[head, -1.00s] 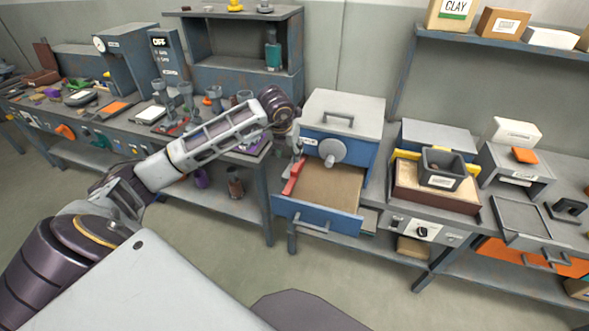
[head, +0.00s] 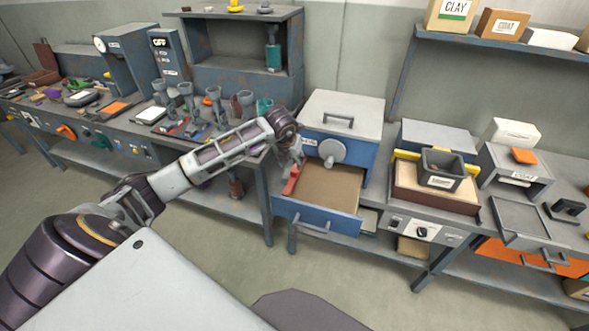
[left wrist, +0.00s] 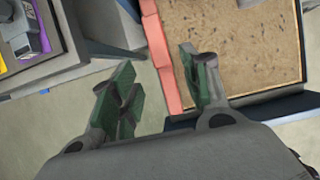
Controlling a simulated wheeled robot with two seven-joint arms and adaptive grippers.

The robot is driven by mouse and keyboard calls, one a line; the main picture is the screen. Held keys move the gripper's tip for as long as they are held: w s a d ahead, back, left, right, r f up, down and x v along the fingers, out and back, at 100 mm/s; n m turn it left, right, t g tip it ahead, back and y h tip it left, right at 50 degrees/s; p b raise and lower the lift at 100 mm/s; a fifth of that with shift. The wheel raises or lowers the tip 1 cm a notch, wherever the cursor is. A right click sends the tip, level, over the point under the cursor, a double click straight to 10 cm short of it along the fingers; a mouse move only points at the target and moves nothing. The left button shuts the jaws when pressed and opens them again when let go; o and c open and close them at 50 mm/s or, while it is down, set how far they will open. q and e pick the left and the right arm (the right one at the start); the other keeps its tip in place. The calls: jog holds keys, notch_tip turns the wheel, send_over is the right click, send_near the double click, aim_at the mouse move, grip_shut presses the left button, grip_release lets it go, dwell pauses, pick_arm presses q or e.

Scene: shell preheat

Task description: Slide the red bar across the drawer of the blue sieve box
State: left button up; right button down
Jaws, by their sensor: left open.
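The blue sieve box (head: 355,150) has a grey lid and a round grey knob on its front. Its drawer (head: 340,222) is pulled out and shows a flat tan bed. The red bar (head: 292,179) lies along the drawer's left side. In the left wrist view the red bar (left wrist: 160,55) runs along the edge of the tan bed (left wrist: 240,40). My left gripper (head: 296,160) is at the drawer's left side, by the bar's far end. In the left wrist view its green-padded fingers (left wrist: 158,85) are apart, with the bar showing between and beyond them. Contact cannot be told. My right gripper is not in view.
A bench with funnels and tools (head: 190,105) stands at left. Right of the box are a dark bin in a brown tray (head: 410,190) and a grey stand (head: 515,170). A shelf with boxes (head: 500,45) hangs above. Floor in front is clear.

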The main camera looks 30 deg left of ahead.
aim_at(295, 170)
pick_arm(q)
jog(key=shift+x, duration=3.55)
jog(key=shift+w, duration=0.1)
grip_shut()
